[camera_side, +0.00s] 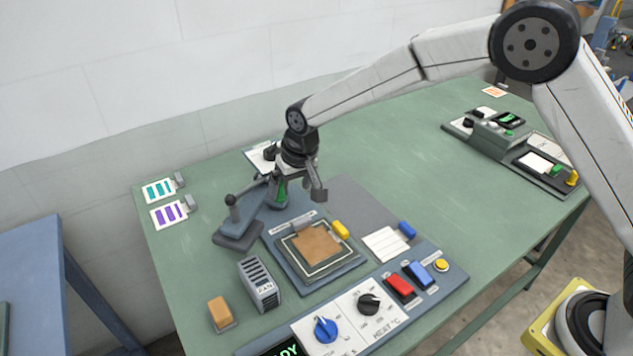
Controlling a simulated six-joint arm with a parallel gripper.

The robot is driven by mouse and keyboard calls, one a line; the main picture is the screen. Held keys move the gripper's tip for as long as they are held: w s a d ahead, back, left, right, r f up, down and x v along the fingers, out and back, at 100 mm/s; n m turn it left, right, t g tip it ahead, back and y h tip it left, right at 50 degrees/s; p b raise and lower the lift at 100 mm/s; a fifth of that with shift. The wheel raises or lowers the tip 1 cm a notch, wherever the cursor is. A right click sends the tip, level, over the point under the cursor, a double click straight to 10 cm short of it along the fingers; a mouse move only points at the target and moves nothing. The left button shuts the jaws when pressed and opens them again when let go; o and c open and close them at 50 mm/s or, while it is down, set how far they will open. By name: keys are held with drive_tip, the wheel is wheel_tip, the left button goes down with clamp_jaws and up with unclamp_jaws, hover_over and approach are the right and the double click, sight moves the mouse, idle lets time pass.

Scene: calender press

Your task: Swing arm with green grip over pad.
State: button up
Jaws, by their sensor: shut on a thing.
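My gripper (296,187) points down behind the pad and is shut on the green grip (281,193), which shows between its fingers. The swing arm under the grip is mostly hidden by my gripper. A tan square sheet (316,243) lies on the framed pad (322,277), in front of and slightly right of my gripper. The grip stands behind the pad, not over it.
A control panel with a blue knob (325,329), a black knob (368,303) and red (401,287) and blue (418,273) switches lies in front. The table's (400,165) right middle is clear.

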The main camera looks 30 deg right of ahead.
drive_tip(key=shift+w+d, duration=0.2)
drive_tip(key=shift+d, duration=0.65)
idle(0.3)
drive_tip(key=shift+d, duration=0.75)
